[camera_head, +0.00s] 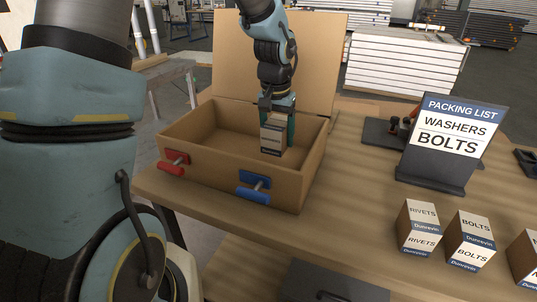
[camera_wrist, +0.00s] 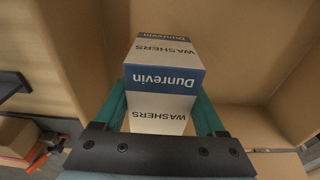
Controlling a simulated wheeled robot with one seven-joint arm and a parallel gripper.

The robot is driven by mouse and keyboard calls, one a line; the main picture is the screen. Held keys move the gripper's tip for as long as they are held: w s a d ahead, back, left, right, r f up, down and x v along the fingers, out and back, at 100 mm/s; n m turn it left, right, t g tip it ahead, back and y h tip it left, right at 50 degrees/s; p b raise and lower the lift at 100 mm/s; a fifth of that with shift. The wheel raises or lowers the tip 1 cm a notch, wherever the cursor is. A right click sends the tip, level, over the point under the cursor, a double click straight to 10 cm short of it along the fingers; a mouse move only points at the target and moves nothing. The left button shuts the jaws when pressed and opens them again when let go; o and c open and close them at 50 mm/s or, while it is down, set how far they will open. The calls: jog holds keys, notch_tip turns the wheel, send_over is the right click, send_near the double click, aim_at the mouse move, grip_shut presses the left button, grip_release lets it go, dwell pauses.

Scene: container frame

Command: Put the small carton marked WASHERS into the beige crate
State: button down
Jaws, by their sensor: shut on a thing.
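The small carton marked WASHERS (camera_wrist: 165,78) is white with a blue Dunrevin band and is held between the teal fingers of my gripper (camera_wrist: 165,112). In the head view the carton (camera_head: 272,136) is upright inside the outline of the open beige crate (camera_head: 232,175), towards its right side. My gripper (camera_head: 276,122) is shut on it from above. The crate's tall lid (camera_head: 318,62) stands open at the back. The crate floor shows beneath the carton in the wrist view; I cannot tell whether the carton touches it.
A packing list sign (camera_head: 450,138) reads WASHERS and BOLTS. A RIVETS carton (camera_head: 420,229) and a BOLTS carton (camera_head: 470,240) stand at the right. The left of the crate is empty.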

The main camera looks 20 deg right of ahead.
aim_at(276, 124)
jog(key=shift+f+p, duration=0.5)
jog(key=shift+f, duration=2.75)
jog(key=shift+f, duration=0.2)
grip_release()
jog(key=shift+r, duration=0.1)
jog(key=r, duration=0.4)
jog(key=r+b, duration=0.1)
jog(key=r, duration=0.3)
jog(key=s+a+r, duration=0.1)
jog(key=r, duration=0.3)
jog(key=shift+s, duration=0.1)
